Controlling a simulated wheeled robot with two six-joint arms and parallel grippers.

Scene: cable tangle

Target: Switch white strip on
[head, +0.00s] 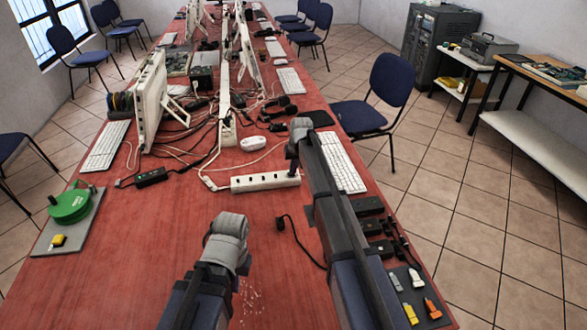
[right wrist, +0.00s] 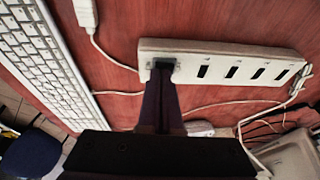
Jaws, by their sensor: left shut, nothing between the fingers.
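The white power strip (head: 262,183) lies crosswise on the red table, with a row of dark slots along its top; it also shows in the right wrist view (right wrist: 218,60). My right gripper (head: 293,163) is over the strip's right end in the head view. In the right wrist view my right gripper (right wrist: 164,72) has its fingers together, pointing at a dark switch-like patch at the strip's left end. The fingertips cover most of that patch, so its position cannot be read. My left gripper (head: 228,238) is shut and empty above the table's near part, apart from the strip.
A white keyboard (head: 342,162) lies right of the strip and a white mouse (head: 251,143) behind it. A green reel (head: 70,205) stands at left, dark adapters (head: 370,228) at right. The table's near middle is mostly clear.

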